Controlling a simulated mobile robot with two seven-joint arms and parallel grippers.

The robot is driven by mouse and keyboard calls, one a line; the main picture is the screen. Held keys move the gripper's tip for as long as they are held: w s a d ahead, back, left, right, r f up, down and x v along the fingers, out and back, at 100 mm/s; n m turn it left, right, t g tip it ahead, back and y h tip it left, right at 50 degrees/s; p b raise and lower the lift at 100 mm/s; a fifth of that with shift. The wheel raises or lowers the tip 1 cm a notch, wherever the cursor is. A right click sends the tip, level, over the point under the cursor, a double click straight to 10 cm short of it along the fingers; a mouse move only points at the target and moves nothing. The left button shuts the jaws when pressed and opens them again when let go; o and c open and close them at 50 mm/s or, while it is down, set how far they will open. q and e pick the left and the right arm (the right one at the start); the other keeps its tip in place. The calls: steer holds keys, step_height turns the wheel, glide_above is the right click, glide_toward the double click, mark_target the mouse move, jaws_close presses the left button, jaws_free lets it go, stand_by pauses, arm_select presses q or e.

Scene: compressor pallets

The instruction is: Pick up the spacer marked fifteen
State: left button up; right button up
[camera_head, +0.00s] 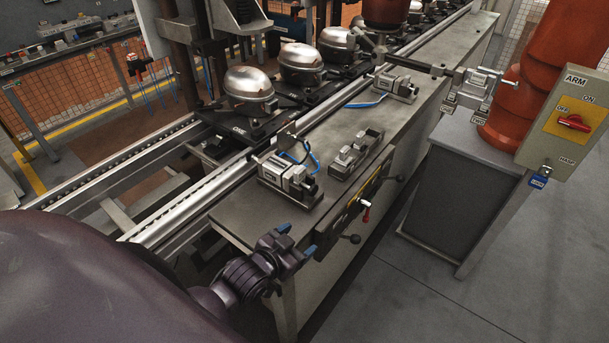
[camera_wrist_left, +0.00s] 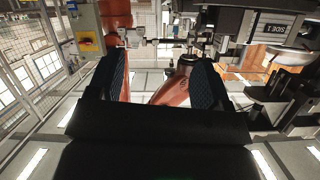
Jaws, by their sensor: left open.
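I cannot make out a spacer marked fifteen, as no such marking is legible in either view. A grey metal holder (camera_head: 356,153) with small blocks lies on the bench top, and I cannot tell whether spacers are among them. My left gripper (camera_head: 297,240) is at the near end of the bench, in front of and below the clamp fixture in the picture. Its two blue-tipped fingers are apart with nothing between them. In the left wrist view the open fingers (camera_wrist_left: 155,88) frame the distant room. My right gripper is not in view.
A clamp fixture (camera_head: 289,180) with a blue hose sits on the bench (camera_head: 240,215); another (camera_head: 396,85) is farther back. Compressors (camera_head: 249,88) stand on pallets along the rail. Floor between is clear.

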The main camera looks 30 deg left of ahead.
arm_select(q)
steer(key=w+d+r+n+g+h+b, duration=0.1)
steer(key=w+d+r+n+g+h, duration=0.3)
steer(key=w+r+n, duration=0.6)
steer(key=w+d+r+n+h+b, duration=0.25)
steer(key=w+r+n+h, duration=0.35)
steer(key=n, duration=0.8)
steer(key=w+d+r+n+g+h+b, duration=0.1)
steer(key=w+d+r+n+h, duration=0.4)
steer(key=r+n, duration=0.6)
steer(key=m+g+y, duration=0.9)
steer(key=m+y, duration=0.6)
steer(key=y, duration=0.1)
glide_toward(299, 169)
step_height(299, 169, down, 3)
steer(key=shift+d+f, duration=0.1)
steer(key=shift+f, duration=0.05)
steer(key=shift+w+f, duration=0.1)
steer(key=shift+f, duration=2.95)
steer(key=c, duration=1.1)
steer(key=shift+o, duration=0.2)
